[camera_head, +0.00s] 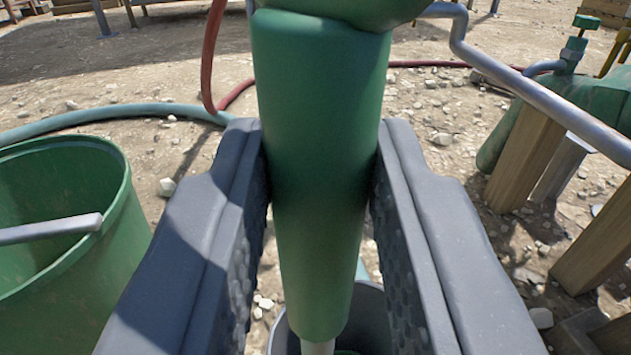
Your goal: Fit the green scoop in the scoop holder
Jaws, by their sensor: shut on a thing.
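The green scoop (318,100) stands nearly upright in the middle of the view. My gripper (320,165) is shut on its thick green handle, with one dark ridged finger on each side. The rounded top of the handle is cut off by the upper edge. Below the handle a short pale shaft runs out of the bottom of the picture, so the scoop's lower end is hidden. A dark grey round container (370,310), perhaps the scoop holder, shows partly behind the handle's lower end. I cannot tell whether the scoop is inside it or in front of it.
A green bucket (125,215) with a metal handle stands at the left. A grey bent pipe (530,90) and wooden posts (525,155) are at the right. Blue (100,116) and red (208,60) hoses lie across the stony ground behind.

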